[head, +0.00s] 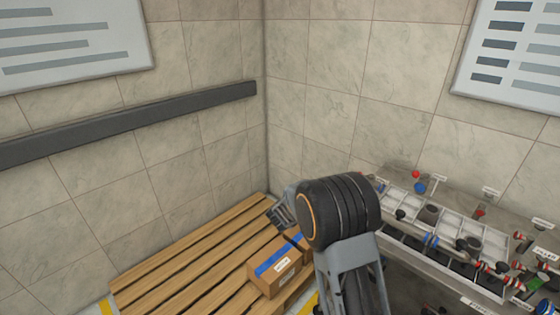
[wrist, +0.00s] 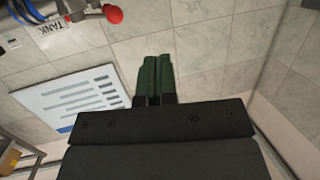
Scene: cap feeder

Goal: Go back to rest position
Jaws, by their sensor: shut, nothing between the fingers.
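My gripper shows in the wrist view (wrist: 154,62), its two green fingers side by side and touching, with nothing between them. The fingers cannot be made out clearly in the head view.
A wooden pallet (head: 180,272) with a taped cardboard box (head: 275,270) lies left of my arm. A bench with white trays (head: 455,221) and many small parts stands to the right. A dark rail (head: 130,122) runs along the left wall. A red ball (wrist: 114,14) shows in the wrist view.

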